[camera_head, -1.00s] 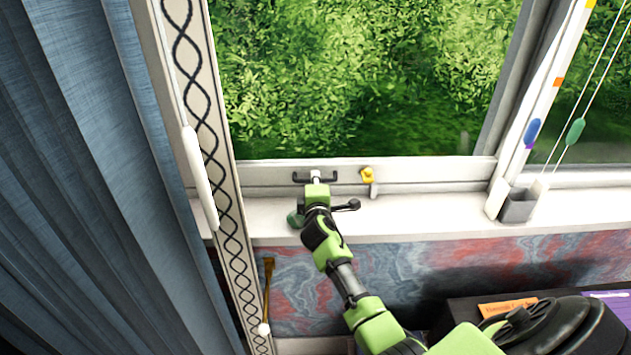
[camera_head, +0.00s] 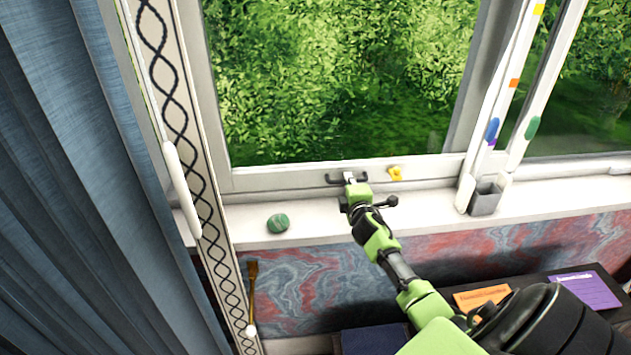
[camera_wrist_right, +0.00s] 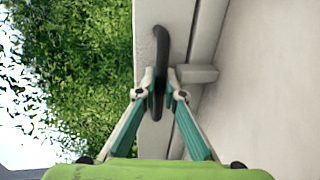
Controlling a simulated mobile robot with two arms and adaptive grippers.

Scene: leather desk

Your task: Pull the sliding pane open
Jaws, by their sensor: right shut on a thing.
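The sliding pane (camera_head: 275,179) is a white-framed window with green foliage behind it. A dark bar handle (camera_head: 333,179) sits on its lower rail. My right gripper (camera_head: 349,178) reaches up from the lower right and is shut on this handle. In the right wrist view, the two fingers of my right gripper (camera_wrist_right: 162,88) pinch the black handle (camera_wrist_right: 161,45) from both sides, against the white rail (camera_wrist_right: 182,18). A yellow catch (camera_head: 396,173) is on the rail just right of the handle. My left gripper is not in view.
A green stone (camera_head: 278,223) lies on the white sill (camera_head: 320,220), left of my gripper. A grey cup (camera_head: 485,199) stands right, near tall markers or rods. A blue curtain (camera_head: 70,180) and patterned strip (camera_head: 187,145) border the left. Orange (camera_head: 482,297) and purple (camera_head: 585,290) items lie lower right.

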